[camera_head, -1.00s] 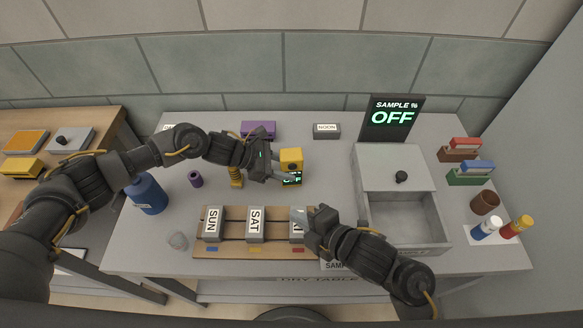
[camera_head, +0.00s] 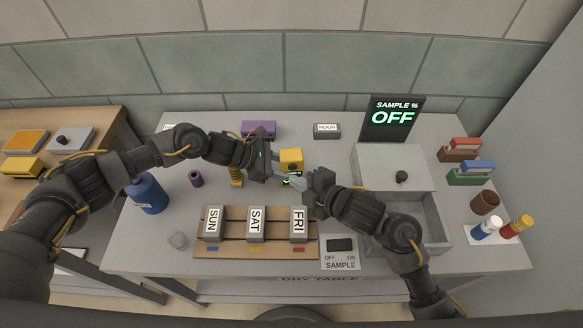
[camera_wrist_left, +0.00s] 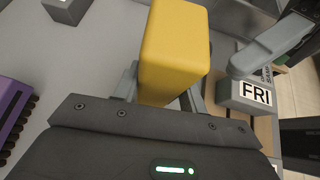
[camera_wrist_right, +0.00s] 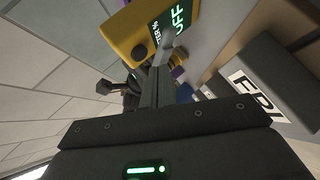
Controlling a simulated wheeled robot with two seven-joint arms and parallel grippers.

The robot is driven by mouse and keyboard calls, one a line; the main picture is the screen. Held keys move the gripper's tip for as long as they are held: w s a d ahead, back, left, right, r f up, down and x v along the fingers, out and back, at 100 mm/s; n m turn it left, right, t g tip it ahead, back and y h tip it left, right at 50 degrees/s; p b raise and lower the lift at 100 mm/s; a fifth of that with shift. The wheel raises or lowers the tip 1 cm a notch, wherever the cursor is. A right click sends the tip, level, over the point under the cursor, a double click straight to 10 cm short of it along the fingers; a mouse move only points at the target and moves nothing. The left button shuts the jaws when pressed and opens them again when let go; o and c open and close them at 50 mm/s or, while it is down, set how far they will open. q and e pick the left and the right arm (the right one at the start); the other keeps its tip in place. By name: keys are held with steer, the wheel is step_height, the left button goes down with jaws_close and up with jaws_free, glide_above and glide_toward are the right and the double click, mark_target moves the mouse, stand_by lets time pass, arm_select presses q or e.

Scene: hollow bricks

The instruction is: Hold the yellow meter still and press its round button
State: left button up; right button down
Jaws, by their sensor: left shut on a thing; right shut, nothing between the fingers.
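The yellow meter (camera_head: 291,156) stands upright on the grey table, with my left gripper (camera_head: 278,170) shut on its sides. In the left wrist view the yellow meter (camera_wrist_left: 175,50) sits between the fingers. In the right wrist view the meter (camera_wrist_right: 125,30) shows a dark round button (camera_wrist_right: 139,53) beside a lit display reading OFF (camera_wrist_right: 178,22). My right gripper (camera_head: 296,181) is shut and empty, its tips close in front of the meter's face. The tips (camera_wrist_right: 166,42) appear beside the button, over the display side; I cannot tell whether they touch.
The wooden rack (camera_head: 277,241) with grey SUN, SAT and FRI bricks lies in front of the meter. An open grey drawer box (camera_head: 395,165) and an OFF sign (camera_head: 391,118) stand at right. A blue bottle (camera_head: 147,194) stands left.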

steer(key=shift+w, duration=0.7)
steer(key=shift+w+a, duration=0.1)
steer(key=shift+w, duration=0.05)
stand_by(1.5)
steer(key=shift+w, duration=0.3)
stand_by(0.4)
steer(key=shift+s, duration=0.45)
steer(key=shift+s+d, duration=0.2)
steer(key=shift+s, duration=1.3)
steer(key=shift+s+d, duration=0.2)
steer(key=shift+s, duration=1.3)
